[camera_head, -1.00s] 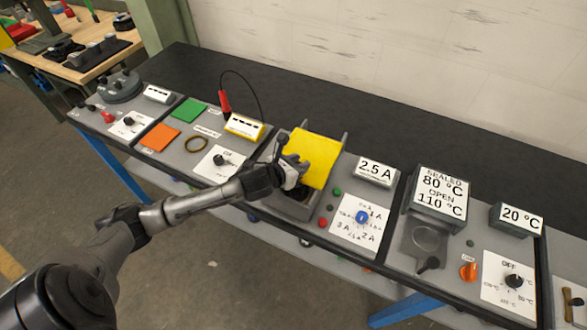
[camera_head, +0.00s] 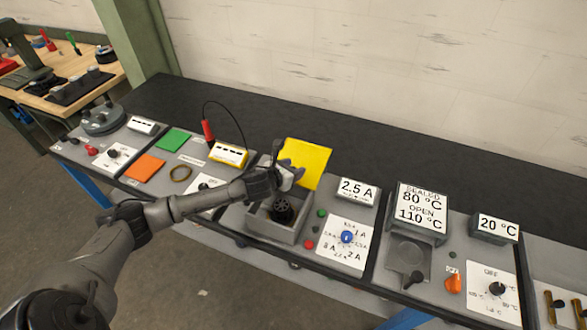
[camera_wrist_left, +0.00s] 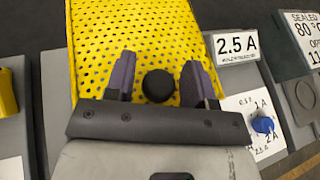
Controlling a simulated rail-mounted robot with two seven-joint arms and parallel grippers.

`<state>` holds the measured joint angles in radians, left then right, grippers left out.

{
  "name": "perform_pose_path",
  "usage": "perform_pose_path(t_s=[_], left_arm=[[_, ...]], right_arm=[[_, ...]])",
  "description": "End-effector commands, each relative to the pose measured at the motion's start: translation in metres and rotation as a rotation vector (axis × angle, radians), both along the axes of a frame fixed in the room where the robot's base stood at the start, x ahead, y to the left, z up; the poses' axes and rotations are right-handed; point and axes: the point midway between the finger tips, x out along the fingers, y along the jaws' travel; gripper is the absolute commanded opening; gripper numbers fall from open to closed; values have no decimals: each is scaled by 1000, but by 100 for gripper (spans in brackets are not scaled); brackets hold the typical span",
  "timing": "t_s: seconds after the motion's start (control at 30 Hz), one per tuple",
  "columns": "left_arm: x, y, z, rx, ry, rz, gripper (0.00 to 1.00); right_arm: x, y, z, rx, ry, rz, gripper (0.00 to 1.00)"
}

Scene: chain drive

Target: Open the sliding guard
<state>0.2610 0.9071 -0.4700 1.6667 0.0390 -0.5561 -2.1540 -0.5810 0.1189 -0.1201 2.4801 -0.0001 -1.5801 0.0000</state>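The sliding guard is a yellow perforated plate (camera_head: 310,158), set at the back of a grey open-topped housing (camera_head: 270,228). It also fills much of the left wrist view (camera_wrist_left: 150,30). A dark round toothed part (camera_head: 283,210) shows uncovered inside the housing. My left gripper (camera_head: 288,174) is at the guard's near edge. In the left wrist view, its two purple-grey fingers (camera_wrist_left: 158,76) stand apart, one on each side of a round black knob (camera_wrist_left: 157,87) on the guard, with a small gap on both sides. My right gripper is not in view.
Right of the housing are a 2.5 A display (camera_head: 357,191) and a blue dial (camera_head: 347,237). A yellow meter (camera_head: 229,154) with a red probe (camera_head: 207,130) stands to the left. The black bench strip behind the guard is clear.

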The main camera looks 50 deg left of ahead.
Motion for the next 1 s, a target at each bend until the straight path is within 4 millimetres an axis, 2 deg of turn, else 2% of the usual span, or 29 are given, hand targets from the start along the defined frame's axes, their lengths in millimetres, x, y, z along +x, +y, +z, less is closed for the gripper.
perform_pose_path(t_s=[0.1,0.33,0.47,0.57,0.8,1.0], left_arm=[[0,0,0,0,0,0,58],[-1,0,1,0,0,0,58],[-10,-1,4,2,2,-1,58],[-24,-2,10,3,2,-2,58],[-70,-6,28,4,3,-3,58],[-100,-9,41,3,3,-2,58]], right_arm=[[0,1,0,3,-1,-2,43],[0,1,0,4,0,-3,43],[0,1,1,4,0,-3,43],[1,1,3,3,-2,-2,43],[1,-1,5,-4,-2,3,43],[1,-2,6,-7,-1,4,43]])
